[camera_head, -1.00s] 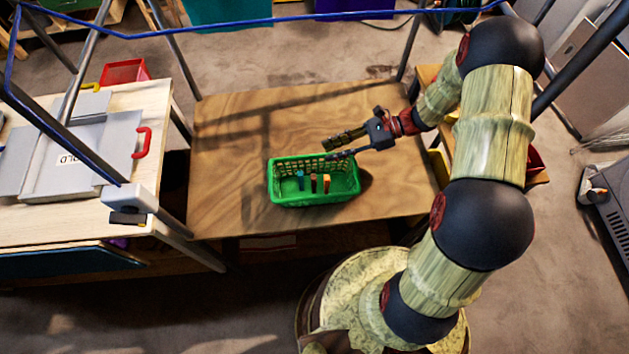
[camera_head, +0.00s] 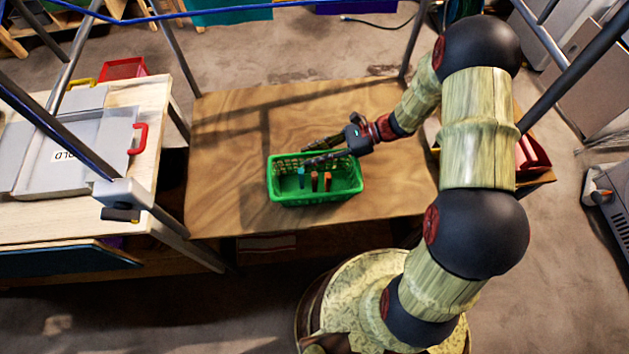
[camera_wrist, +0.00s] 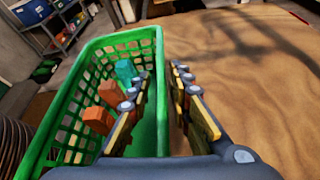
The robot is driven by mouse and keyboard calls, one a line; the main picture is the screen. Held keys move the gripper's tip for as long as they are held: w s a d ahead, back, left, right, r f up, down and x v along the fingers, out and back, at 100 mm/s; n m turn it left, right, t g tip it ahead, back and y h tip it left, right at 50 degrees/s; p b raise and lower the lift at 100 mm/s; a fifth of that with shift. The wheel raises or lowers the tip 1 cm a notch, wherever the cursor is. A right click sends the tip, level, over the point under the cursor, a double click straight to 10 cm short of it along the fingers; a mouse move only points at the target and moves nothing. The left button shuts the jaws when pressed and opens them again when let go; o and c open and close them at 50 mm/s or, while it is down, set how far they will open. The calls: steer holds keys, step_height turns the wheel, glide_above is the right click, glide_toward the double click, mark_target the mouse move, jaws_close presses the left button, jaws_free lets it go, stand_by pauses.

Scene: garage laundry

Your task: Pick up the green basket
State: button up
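The green basket (camera_head: 318,199) stands upright on the wooden table, with mesh walls and a few small items inside. It also fills the left of the wrist view (camera_wrist: 152,132). My gripper (camera_head: 308,155) is at the basket's far side, reaching in from the right. In the wrist view my gripper (camera_wrist: 162,95) is open. One finger is over the basket's inside and the other is outside above the table, with the basket wall between them. A gap shows between the fingers and the wall. Contact with the rim is hard to tell.
The wooden table (camera_head: 230,125) is bare around the basket. In the basket lie a teal item (camera_wrist: 125,70) and orange items (camera_wrist: 97,119). Metal posts rise near the table corners.

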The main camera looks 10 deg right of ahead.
jaws_close()
steer(key=shift+r, duration=0.1)
stand_by(0.6)
